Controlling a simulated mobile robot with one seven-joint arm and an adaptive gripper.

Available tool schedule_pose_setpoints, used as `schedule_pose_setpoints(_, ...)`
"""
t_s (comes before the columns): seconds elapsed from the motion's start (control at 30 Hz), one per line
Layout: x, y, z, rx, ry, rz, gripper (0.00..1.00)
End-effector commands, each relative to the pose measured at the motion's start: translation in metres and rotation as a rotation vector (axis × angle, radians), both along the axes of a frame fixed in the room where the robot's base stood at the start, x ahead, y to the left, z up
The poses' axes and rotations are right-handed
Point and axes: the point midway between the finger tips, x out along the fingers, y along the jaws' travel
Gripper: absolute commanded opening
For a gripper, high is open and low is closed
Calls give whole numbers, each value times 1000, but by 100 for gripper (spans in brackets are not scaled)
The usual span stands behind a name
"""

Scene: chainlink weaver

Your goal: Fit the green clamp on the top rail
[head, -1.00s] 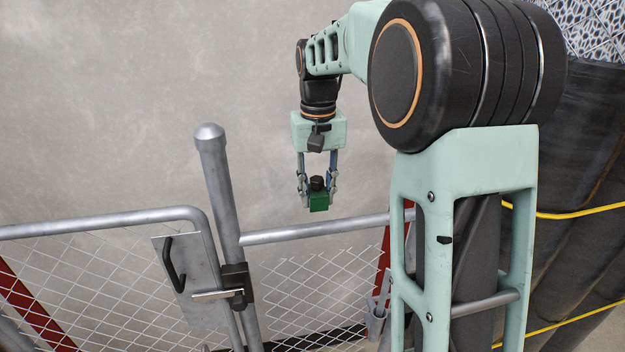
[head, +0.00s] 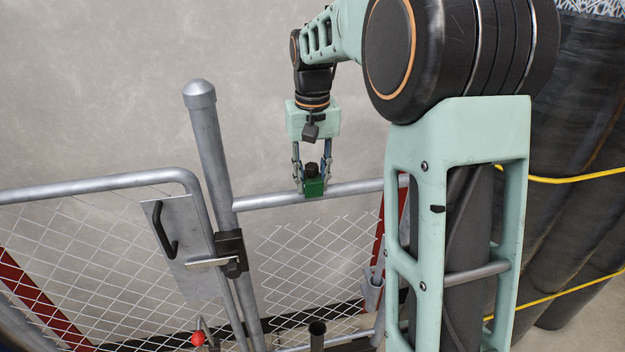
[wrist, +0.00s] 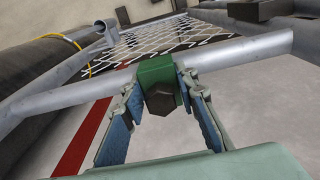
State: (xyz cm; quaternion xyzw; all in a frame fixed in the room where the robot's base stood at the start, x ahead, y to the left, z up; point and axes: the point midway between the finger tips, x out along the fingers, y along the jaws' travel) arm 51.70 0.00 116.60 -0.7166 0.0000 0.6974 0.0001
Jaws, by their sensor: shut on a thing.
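The green clamp (head: 313,188) with a black knob on top is between the fingers of my gripper (head: 312,180), which is shut on it. In the head view the clamp overlaps the grey top rail (head: 262,200), right of the tall post. In the wrist view the clamp (wrist: 154,72) shows at the rail (wrist: 235,52), with its dark hex knob facing the camera and a blue-padded finger on each side. The clamp appears to be on or touching the rail. Its underside is hidden, so I cannot tell how fully it sits.
A tall grey post (head: 212,150) stands left of the clamp, with a black latch (head: 230,252) and a gate plate with a handle (head: 185,240). Chain-link mesh (head: 300,250) hangs below the rail. A red ball knob (head: 198,338) is low in front. Open wall space lies above the rail.

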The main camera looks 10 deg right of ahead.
Motion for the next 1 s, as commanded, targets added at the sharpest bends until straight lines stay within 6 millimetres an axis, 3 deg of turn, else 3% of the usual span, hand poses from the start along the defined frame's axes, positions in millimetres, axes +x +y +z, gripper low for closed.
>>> schedule_pose_setpoints(0.03,-6,0,-14,1,30,0,0)
schedule_pose_setpoints(0.23,-7,0,-16,1,32,0,0)
schedule_pose_setpoints(0.27,-7,0,-16,1,32,0,30)
schedule_pose_setpoints(0.43,-7,0,-16,1,32,0,48)
schedule_pose_setpoints(1.0,-7,0,-14,0,31,0,48)
